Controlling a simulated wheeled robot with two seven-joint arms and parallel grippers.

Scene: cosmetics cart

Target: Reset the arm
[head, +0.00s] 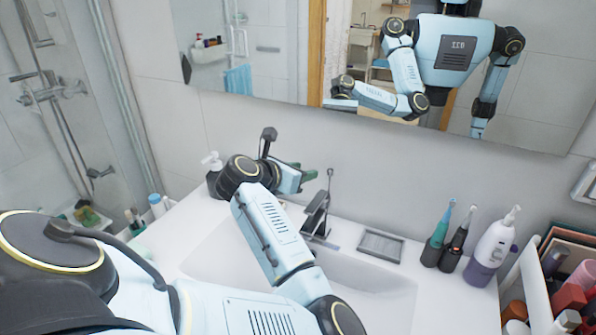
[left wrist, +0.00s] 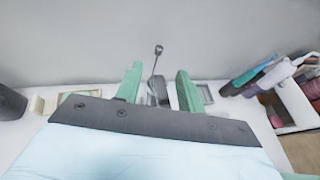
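My left arm reaches over the white sink (head: 385,300), bent at the elbow, with the wrist near the wall. My left gripper (head: 308,174) is above the back of the sink, left of the dark faucet (head: 318,212). In the left wrist view, the two green fingers of the left gripper (left wrist: 158,88) are spread apart with nothing between them. The faucet (left wrist: 158,70) shows beyond the gap. My right gripper does not show directly; the mirror (head: 560,75) reflects my body and arms.
A soap dispenser (head: 212,168) stands close behind the left wrist. Right of the faucet are a grey soap dish (head: 381,246), toothbrush holders (head: 433,252) and a white-purple pump bottle (head: 492,250). A cart (head: 530,290) with cosmetics stands at the right edge.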

